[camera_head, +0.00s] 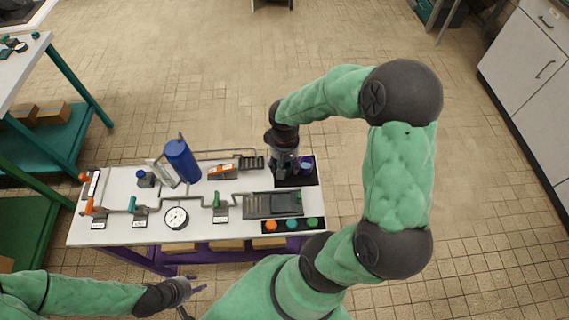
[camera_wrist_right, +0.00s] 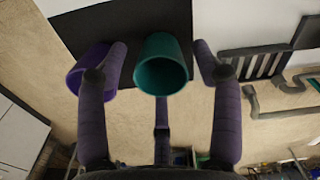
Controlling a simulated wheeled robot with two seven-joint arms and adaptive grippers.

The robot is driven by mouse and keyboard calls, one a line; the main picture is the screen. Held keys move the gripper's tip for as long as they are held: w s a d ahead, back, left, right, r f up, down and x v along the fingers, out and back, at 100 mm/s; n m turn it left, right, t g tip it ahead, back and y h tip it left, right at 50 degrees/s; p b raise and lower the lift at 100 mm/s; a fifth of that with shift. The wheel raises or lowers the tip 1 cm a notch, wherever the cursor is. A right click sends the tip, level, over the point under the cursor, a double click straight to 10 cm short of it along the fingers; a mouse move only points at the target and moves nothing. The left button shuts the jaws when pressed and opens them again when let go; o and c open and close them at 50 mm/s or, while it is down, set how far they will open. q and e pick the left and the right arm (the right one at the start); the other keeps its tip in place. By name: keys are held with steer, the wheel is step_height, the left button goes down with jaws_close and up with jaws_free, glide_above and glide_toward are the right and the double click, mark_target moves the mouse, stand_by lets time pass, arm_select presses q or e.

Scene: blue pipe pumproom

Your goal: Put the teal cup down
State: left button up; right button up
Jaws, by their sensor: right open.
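The teal cup (camera_wrist_right: 163,64) shows in the right wrist view between the spread fingers of my right gripper (camera_wrist_right: 162,72). Its mouth faces the camera, and it appears to stand on the black mat (camera_wrist_right: 122,38). In the head view my right gripper (camera_head: 284,170) points down over the mat (camera_head: 309,178) at the table's right end, and largely hides the teal cup. My left gripper (camera_head: 192,298) is low at the left, in front of the table, with its fingers apart and empty.
The white table (camera_head: 110,232) carries valves, a gauge (camera_head: 176,217), a blue cylinder (camera_head: 182,160) and a grey tray (camera_head: 258,205). Open floor lies right.

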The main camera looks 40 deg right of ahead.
step_height(320, 180, up, 11)
steer(key=p, duration=0.3)
steer(key=shift+f, duration=0.15)
